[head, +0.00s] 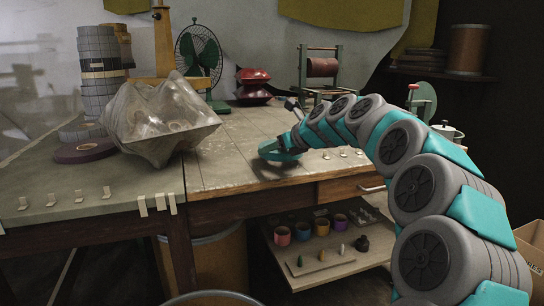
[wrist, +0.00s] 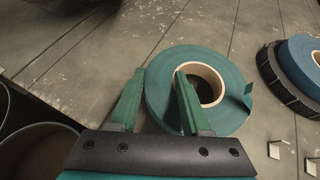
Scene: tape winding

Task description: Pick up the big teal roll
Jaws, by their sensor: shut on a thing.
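The big teal roll (wrist: 157,98) lies flat on the wooden table in the wrist view, with a pale cardboard core and a loose tape end at its right. My gripper (wrist: 160,78) has green fingers, one outside the roll's left side and the other over its core opening. They are shut on the roll's left wall. The finger hides part of the core. In the head view, my arm's end reaches the table near its front edge, where the teal shapes of gripper and roll are hard to tell apart.
A blue roll (wrist: 299,58) and a black roll (wrist: 268,68) lie to the right. A large crumpled grey object (head: 160,118) stands to the left. A winding stand (head: 322,68) and a red stack (head: 253,77) are behind. Small cups (head: 303,231) sit on a lower shelf.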

